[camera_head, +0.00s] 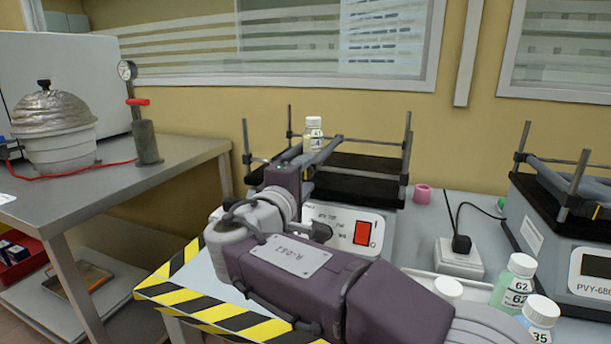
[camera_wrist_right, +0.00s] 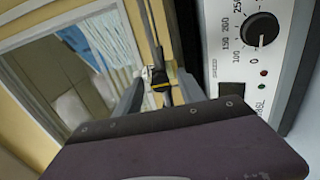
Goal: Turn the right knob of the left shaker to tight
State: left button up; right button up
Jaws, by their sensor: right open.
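The left shaker (camera_head: 345,222) stands at the middle of the head view, with a black platform, upright metal rods and a red switch on its front. My right arm crosses in front of it and hides part of its left side. My right gripper (camera_head: 312,158) is open over the platform's left part, pointing away from the head camera. In the right wrist view, a small black knob (camera_wrist_right: 160,80) with a yellow mark lies between the open fingers (camera_wrist_right: 161,92). I cannot tell whether they touch it. The shaker's panel with a black dial (camera_wrist_right: 262,29) is at the right.
A white-capped bottle (camera_head: 314,124) stands behind the gripper. A second shaker (camera_head: 533,222) is at the right. A side table (camera_head: 185,158) holds a metal-topped vessel (camera_head: 55,125).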

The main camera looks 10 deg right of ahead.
jog(key=p+v, duration=0.2)
jog(key=v, duration=0.7)
